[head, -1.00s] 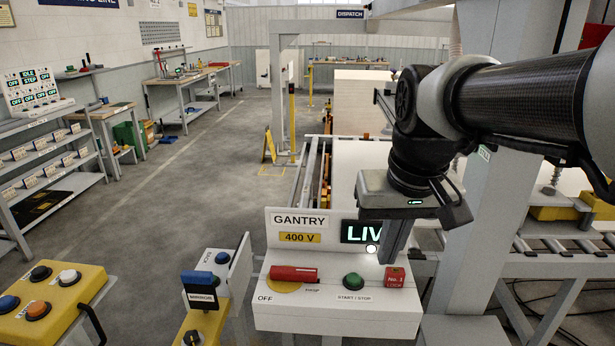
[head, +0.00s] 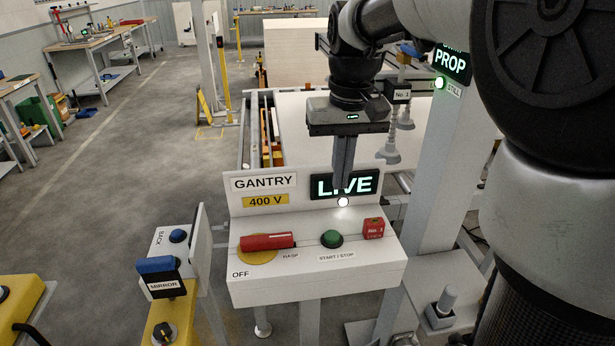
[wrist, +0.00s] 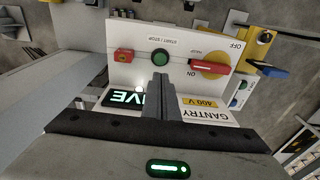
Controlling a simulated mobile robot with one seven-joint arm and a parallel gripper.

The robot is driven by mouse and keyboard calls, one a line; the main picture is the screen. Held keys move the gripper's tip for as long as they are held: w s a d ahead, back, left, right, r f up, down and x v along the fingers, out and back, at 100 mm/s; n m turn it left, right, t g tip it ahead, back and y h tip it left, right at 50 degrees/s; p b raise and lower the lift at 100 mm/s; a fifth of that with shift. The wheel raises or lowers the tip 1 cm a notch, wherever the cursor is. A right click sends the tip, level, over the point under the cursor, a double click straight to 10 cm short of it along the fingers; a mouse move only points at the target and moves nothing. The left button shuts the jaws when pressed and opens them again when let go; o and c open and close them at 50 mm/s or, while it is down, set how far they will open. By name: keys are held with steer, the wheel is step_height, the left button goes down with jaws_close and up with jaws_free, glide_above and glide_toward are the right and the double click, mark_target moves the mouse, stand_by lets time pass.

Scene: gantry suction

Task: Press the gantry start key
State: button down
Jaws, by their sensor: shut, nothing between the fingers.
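The gantry start key is a round green button (head: 331,239) labelled START / STOP on the white gantry box (head: 310,285). It also shows in the wrist view (wrist: 161,57), upside down. My gripper (head: 343,192) is shut and empty, pointing down above and behind the button, in front of the lit LIVE sign. In the wrist view its closed fingers (wrist: 159,80) reach toward the button from the sign side. They look apart from the button. A red switch handle (head: 267,241) on a yellow disc lies left of the button. A red lock block (head: 373,229) sits right of it.
A lit LIVE sign (head: 364,183) and a 400 V plate (head: 265,201) stand behind the keys. A yellow post with a blue MIRROR key (head: 157,273) stands left. A grey gantry column (head: 437,165) and hanging suction cups (head: 389,150) are at right.

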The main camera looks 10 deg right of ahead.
mark_target(333, 235)
steer(key=shift+f, duration=0.1)
steer(key=f, duration=0.4)
steer(key=w+f+b, duration=0.1)
steer(key=f, duration=0.8)
steer(key=shift+w+a+f+b, duration=0.1)
steer(key=shift+w+f+b, duration=0.05)
steer(key=shift+f+b, duration=0.2)
